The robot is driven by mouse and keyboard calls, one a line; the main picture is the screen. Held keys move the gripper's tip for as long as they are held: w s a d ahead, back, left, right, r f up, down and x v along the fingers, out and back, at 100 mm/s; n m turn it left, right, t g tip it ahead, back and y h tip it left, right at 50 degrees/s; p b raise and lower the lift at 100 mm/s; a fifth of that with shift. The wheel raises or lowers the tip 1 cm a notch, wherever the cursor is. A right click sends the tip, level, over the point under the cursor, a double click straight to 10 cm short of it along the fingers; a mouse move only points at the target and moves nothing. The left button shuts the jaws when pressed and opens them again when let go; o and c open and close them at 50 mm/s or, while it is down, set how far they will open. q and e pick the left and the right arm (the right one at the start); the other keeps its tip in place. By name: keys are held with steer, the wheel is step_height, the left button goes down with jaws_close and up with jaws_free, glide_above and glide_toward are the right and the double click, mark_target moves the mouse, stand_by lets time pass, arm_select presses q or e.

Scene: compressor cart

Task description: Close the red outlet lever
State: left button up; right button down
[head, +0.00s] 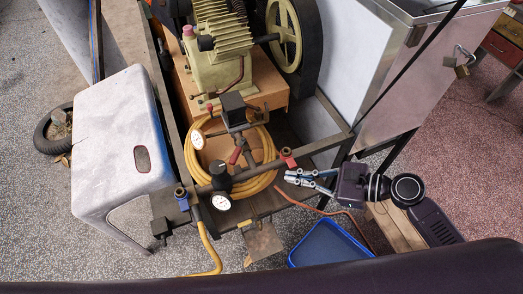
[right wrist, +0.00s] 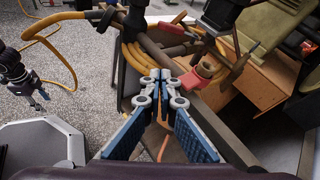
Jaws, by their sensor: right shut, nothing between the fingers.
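A small red lever (head: 287,158) sits on a valve at the right end of the dark pipe manifold. It shows as a red block (right wrist: 210,66) beyond my fingers in the right wrist view. Another red handle (head: 236,155) is on the middle pipe, also seen in the right wrist view (right wrist: 165,34). My right gripper (head: 289,177) is shut and empty, just below and apart from the right-end lever. Its fingertips (right wrist: 160,74) meet in the right wrist view. What looks like my left gripper (right wrist: 38,100) is at the left there, too small to read.
Gauges (head: 221,202) and a blue-handled valve (head: 182,196) are on the manifold. A coiled yellow hose (head: 262,178) lies behind it. The cart's metal frame (head: 325,143) runs close beside my right gripper. A blue tray (head: 330,246) is on the floor below.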

mark_target(249, 159)
steer(key=w+a, duration=0.2)
steer(key=a, duration=0.2)
steer(key=w+a+m+p, duration=0.1)
steer(key=w+a, duration=0.1)
steer(key=a, duration=0.1)
steer(key=w+a+m+y+p, duration=0.1)
steer(key=w+a, duration=0.1)
steer(key=a, duration=0.2)
steer(key=shift+w+a+r, duration=0.1)
steer(key=shift+a+r, duration=0.1)
steer(key=shift+a, duration=0.1)
